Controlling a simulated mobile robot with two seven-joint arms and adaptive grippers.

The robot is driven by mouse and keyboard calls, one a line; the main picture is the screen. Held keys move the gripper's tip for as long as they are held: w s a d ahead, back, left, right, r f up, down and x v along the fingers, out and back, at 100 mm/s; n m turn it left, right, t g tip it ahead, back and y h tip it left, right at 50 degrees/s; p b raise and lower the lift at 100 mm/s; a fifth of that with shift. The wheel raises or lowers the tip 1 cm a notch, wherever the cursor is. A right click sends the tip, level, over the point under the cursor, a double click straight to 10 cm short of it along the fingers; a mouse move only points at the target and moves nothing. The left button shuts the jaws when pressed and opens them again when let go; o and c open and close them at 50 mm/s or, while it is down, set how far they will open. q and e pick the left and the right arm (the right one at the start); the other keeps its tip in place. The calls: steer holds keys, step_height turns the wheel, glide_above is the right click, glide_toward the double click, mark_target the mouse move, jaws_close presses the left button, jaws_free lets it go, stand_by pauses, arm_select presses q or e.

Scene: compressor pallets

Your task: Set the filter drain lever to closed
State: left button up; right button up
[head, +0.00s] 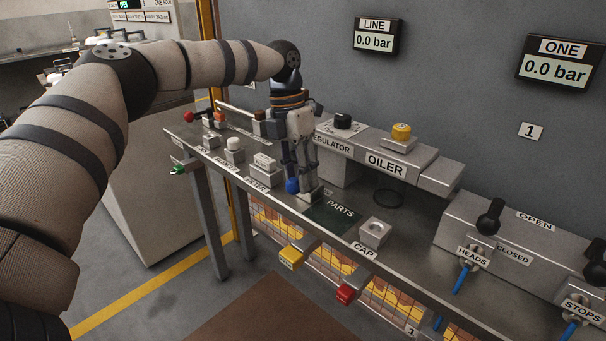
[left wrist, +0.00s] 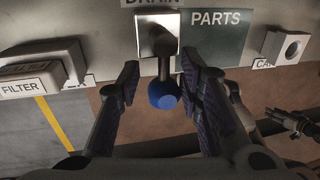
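The filter drain lever has a blue ball knob (head: 292,186) on a dark stem. In the left wrist view the knob (left wrist: 163,95) hangs toward the camera from a square metal block (left wrist: 157,35) under a partly cut-off DRAIN label. My left gripper (head: 298,180) reaches down over the bench at the lever. In the left wrist view its two fingers (left wrist: 160,80) stand apart on either side of the stem and knob, with gaps visible. A dark jointed part at the right of the left wrist view looks like my right gripper (left wrist: 293,122); its fingers are too small to judge.
The green PARTS mat (head: 333,216) and CAP block (head: 373,233) lie right of the lever. The FILTER block (head: 263,170) is left. The regulator and OILER unit (head: 398,147) stand behind.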

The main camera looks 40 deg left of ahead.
arm_select(q)
steer(key=shift+o, duration=0.4)
steer(key=shift+a, duration=0.1)
steer(key=shift+d+r, duration=0.15)
steer(key=shift+d, duration=0.05)
step_height(320, 180, up, 12)
steer(key=a, duration=0.2)
steer(key=shift+a+f, duration=0.2)
steer(key=shift+w, duration=0.1)
